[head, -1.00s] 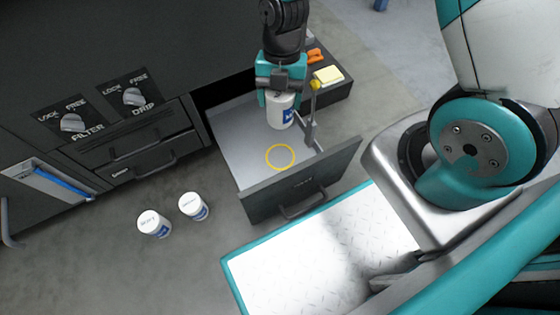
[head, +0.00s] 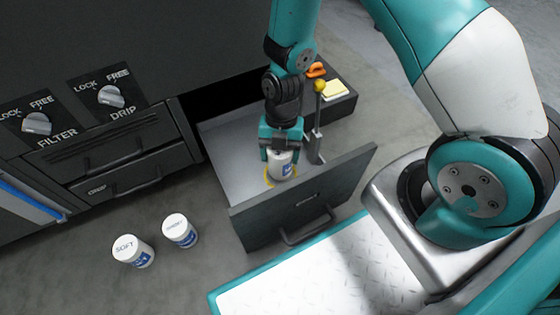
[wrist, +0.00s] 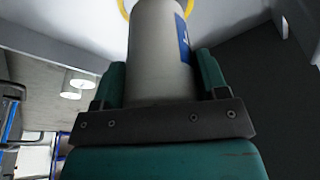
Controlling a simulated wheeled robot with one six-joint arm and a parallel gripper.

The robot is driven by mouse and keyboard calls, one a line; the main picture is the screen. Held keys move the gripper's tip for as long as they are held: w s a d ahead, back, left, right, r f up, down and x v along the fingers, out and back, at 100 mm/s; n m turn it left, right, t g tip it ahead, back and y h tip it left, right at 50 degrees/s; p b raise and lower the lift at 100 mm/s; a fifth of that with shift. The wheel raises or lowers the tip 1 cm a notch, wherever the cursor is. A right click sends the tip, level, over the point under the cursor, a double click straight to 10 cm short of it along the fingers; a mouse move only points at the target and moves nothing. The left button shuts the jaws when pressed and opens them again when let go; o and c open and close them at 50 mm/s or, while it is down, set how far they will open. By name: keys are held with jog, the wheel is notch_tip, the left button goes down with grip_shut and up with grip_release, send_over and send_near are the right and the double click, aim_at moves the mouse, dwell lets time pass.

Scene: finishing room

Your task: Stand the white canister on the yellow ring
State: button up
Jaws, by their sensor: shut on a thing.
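The white canister (head: 281,167) with a blue label is upright inside the open drawer, between the fingers of my gripper (head: 282,152). My gripper is shut on it from above. In the wrist view the canister (wrist: 160,60) fills the middle, with a finger of my gripper (wrist: 160,85) on each side. The yellow ring (head: 268,181) lies on the drawer floor, mostly hidden behind the canister. Part of the ring (wrist: 125,8) shows past the canister's far end in the wrist view. I cannot tell whether the canister touches the floor.
The open drawer's front panel (head: 300,200) stands close in front of the canister. A grey post with a yellow knob (head: 320,86) rises just right of my gripper. Two other white canisters, one marked SOFT (head: 133,251) and another (head: 180,231), stand on the floor outside.

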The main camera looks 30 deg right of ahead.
notch_tip(320, 180, down, 2)
jog(key=shift+f+b, duration=0.25)
jog(key=shift+b, duration=0.15)
jog(key=shift+r, duration=0.15)
jog(key=o, duration=1.1)
jog(key=p+v, duration=0.9)
jog(key=v, duration=0.3)
jog(key=s+a+r+m+t+y, duration=0.1)
jog(key=a+r+m, duration=0.1)
jog(key=r+m, duration=0.5)
jog(key=s+a+r+m+t, duration=0.1)
jog(key=s+a+r+m, duration=0.15)
jog(key=r, duration=0.75)
jog(key=shift+s+a+r+m+t+y, duration=0.1)
jog(key=shift+s+a+r+m+y, duration=0.2)
jog(key=shift+s+r+m, duration=1.75)
jog(key=shift+s+a+r+m+t+y, duration=0.15)
jog(key=shift+s+a+r+m, duration=0.2)
jog(key=shift+s+r+m, duration=1.6)
jog(key=shift+s+a+r+m+t+y, duration=0.1)
jog(key=shift+s+a+r+m+y, duration=0.2)
jog(key=shift+s+r+m, duration=1.75)
